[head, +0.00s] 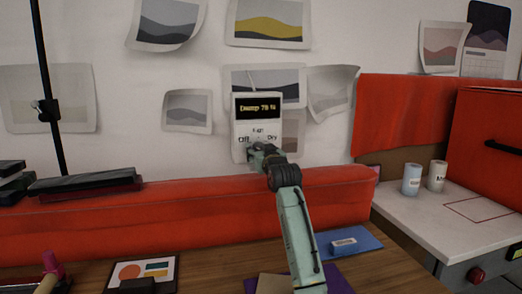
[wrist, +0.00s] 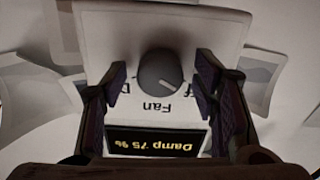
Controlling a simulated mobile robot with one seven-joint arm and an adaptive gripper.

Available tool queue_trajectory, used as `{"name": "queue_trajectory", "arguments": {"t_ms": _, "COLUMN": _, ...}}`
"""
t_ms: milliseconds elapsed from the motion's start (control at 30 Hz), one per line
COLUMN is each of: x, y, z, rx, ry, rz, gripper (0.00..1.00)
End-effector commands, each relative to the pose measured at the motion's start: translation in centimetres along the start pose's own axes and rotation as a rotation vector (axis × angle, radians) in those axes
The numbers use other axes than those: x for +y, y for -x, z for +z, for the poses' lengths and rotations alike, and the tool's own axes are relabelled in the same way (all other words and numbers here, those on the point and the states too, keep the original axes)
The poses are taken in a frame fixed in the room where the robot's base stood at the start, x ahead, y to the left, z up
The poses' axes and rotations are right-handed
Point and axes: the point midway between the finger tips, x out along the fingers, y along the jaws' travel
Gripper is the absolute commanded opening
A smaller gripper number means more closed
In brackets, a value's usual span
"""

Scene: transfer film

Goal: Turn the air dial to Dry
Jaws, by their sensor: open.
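The air control box (head: 241,112) hangs on the wall; its lit display reads "Damp" with a percentage, 75 in the wrist view. Its labels are Off at left, Fan at top and Dry at right. The wrist view shows the box upside down, with the round grey dial (wrist: 158,70) in the middle. The dial's pale pointer line aims to the lower right there, between Fan and Off. My gripper (wrist: 160,82) is open, with one finger on each side of the dial and gaps visible. In the head view my gripper (head: 262,150) hides the dial.
A red padded ledge (head: 180,218) runs along the wall below the box. Paper prints (head: 268,22) surround the box on the wall. A wooden desk (head: 215,268) lies below, and a white counter (head: 420,215) with two cups stands at right.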

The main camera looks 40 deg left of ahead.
Motion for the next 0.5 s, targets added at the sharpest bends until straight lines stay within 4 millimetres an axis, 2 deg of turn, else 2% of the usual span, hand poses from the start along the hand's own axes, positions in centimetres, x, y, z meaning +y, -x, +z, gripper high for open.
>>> {"name": "queue_trajectory", "arguments": {"t_ms": 100, "x": -0.01, "y": 0.02, "z": 0.00, "rx": 0.000, "ry": 0.000, "rz": 0.000, "gripper": 0.53}}
{"name": "queue_trajectory", "arguments": {"t_ms": 500, "x": 0.00, "y": 0.03, "z": 0.00, "rx": 0.000, "ry": 0.000, "rz": 0.000, "gripper": 0.26}}
